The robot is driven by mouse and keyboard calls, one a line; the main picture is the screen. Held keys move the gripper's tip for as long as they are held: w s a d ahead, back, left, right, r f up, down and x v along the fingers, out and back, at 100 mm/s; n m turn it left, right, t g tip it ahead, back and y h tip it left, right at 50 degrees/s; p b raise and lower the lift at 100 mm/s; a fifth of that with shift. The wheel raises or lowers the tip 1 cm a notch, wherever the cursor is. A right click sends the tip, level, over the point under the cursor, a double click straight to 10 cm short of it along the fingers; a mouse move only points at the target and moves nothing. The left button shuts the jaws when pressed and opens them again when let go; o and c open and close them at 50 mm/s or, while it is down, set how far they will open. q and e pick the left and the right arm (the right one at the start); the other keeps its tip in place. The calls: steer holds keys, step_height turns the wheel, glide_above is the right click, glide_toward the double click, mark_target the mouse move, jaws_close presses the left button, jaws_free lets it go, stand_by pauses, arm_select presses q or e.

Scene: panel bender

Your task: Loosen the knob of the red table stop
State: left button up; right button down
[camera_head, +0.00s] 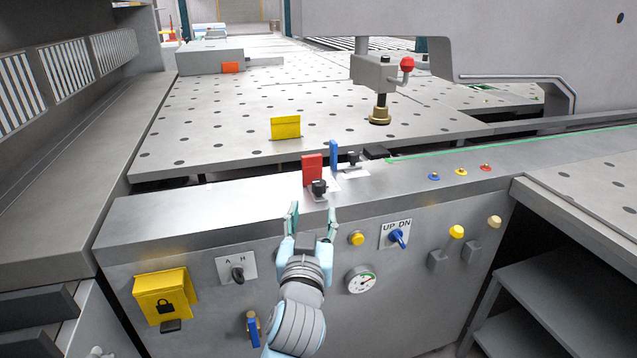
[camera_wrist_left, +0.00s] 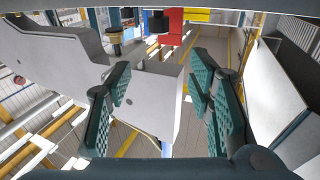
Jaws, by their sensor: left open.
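The red table stop (camera_head: 312,166) stands upright on the machine's front ledge, with its small black knob (camera_head: 319,187) on the near side. In the left wrist view, a red surface (camera_wrist_left: 170,16) shows at the top beside a dark knob. My left gripper (camera_head: 311,219) is open and empty, with its fingers pointing up just in front of the ledge. It is below and nearer than the black knob, apart from it. In the left wrist view, the two green ribbed fingers (camera_wrist_left: 166,106) are spread wide with nothing held between them. My right gripper is not in view.
A blue stop (camera_head: 333,154) with another black knob (camera_head: 352,159) stands close right of the red one. The front panel carries an UP/DN switch (camera_head: 397,238), a gauge (camera_head: 361,280) and a yellow lockout box (camera_head: 162,296). A clamp with a red ball (camera_head: 407,65) overhangs the perforated table.

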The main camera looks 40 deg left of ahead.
mark_target(319, 187)
arm_select(q)
steer(key=x, duration=0.5)
steer(key=b+x, duration=0.1)
steer(key=x, duration=0.3)
steer(key=f+x, duration=0.1)
steer(key=x, duration=0.4)
steer(key=shift+w+a+b, duration=0.1)
steer(key=shift+w+b, duration=0.25)
steer(key=shift+b, duration=0.05)
steer(key=shift+c, duration=0.3)
jaws_close()
steer(key=shift+f+n+g+y+b, duration=0.15)
steer(key=shift+n+g+y+b, duration=0.2)
steer(key=shift+n+g+y, duration=0.25)
steer(key=shift+o, duration=0.3)
jaws_free()
